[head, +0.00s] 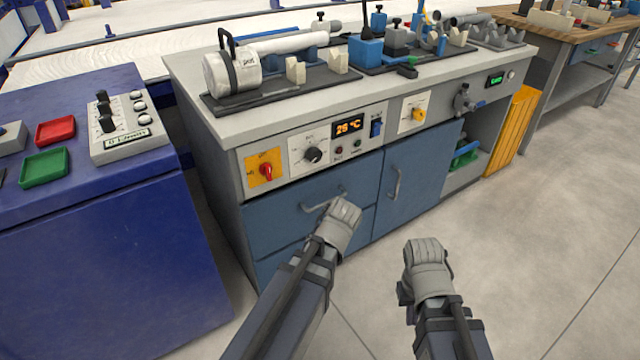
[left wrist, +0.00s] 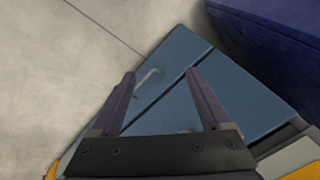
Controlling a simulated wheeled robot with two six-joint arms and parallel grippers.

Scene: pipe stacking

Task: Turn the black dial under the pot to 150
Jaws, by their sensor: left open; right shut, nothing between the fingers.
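The black dial (head: 313,155) sits on a white plate on the bench's front panel, left of an orange display (head: 348,126) that reads about 26 °C. The pot (head: 232,72) is a pale cylinder with a black band and handle, on a dark base above the dial. My left gripper (head: 345,212) is in front of the blue drawers, below the dial and apart from it. In the left wrist view my left gripper (left wrist: 158,75) is open and empty, facing blue fronts. My right gripper (head: 425,248) is shut and empty, over the floor in front of the bench.
A red knob on a yellow plate (head: 265,168) is left of the dial; a yellow knob (head: 418,114) is to the right. A blue switch (head: 376,128) is beside the display. A blue cabinet (head: 90,240) stands at left. Floor (head: 540,230) is clear at right.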

